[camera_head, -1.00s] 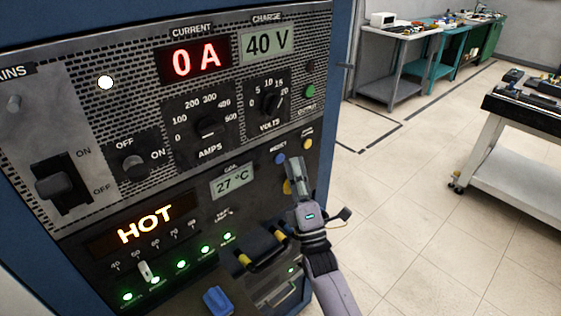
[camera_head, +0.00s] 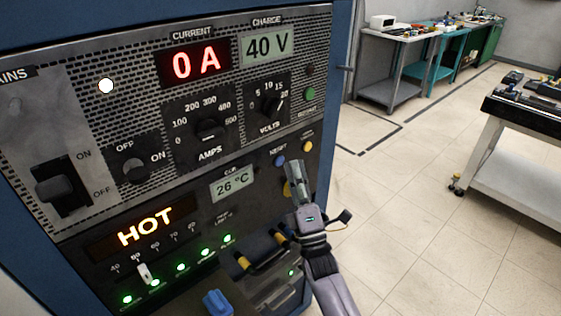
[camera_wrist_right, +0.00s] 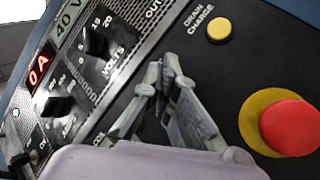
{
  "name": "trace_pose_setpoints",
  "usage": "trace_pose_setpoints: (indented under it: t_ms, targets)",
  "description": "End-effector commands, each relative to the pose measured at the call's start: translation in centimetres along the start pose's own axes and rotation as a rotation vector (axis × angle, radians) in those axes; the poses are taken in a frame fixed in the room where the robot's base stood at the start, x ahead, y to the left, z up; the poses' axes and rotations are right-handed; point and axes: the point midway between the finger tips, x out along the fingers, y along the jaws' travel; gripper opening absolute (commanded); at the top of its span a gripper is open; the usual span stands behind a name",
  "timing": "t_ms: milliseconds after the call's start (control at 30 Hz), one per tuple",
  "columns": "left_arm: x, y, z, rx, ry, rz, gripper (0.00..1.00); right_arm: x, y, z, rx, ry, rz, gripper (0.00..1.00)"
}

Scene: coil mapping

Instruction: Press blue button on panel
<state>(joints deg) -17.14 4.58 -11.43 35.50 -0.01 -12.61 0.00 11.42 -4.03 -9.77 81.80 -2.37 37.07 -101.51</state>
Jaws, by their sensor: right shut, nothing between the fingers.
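The panel (camera_head: 225,158) fills the left of the head view. Its small round blue button (camera_head: 279,161) sits under the RESET label, right of the temperature display. My right gripper (camera_head: 295,168) is shut and empty, with its tips just right of and slightly below the blue button in the head view. Whether they touch the panel cannot be told. In the right wrist view the gripper (camera_wrist_right: 168,68) is in front of the panel and the blue button does not show; the fingers may hide it. My left gripper is not in view.
A yellow button (camera_wrist_right: 219,31) labelled DRAIN CHARGE and a large red button (camera_wrist_right: 292,127) on a yellow ring are close to the right gripper. A blue part (camera_head: 217,302) is at the bottom.

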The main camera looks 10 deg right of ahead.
Motion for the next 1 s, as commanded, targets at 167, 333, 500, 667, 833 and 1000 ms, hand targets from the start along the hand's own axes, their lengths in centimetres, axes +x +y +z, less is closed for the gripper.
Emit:
trace_pose_setpoints:
  t_ms: [167,333,500,667,833,1000]
  targets:
    - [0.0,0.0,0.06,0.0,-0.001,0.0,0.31,-0.01,-0.01,0.01,0.0,0.0,0.0,0.0]
    - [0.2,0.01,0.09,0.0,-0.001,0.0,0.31,0.08,-0.14,-0.1,0.0,-0.001,0.0,0.0]
    - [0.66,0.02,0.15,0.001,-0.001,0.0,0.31,0.47,-0.44,-0.39,0.0,0.0,0.001,0.0]
    - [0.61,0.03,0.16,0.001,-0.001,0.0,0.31,0.62,-0.42,-0.42,0.0,0.0,0.0,0.0]
    - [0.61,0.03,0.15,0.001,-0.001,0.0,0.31,0.61,-0.42,-0.43,0.0,0.0,0.0,0.0]
    - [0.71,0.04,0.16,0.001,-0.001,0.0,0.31,0.66,-0.48,-0.48,0.0,0.0,0.0,0.0]
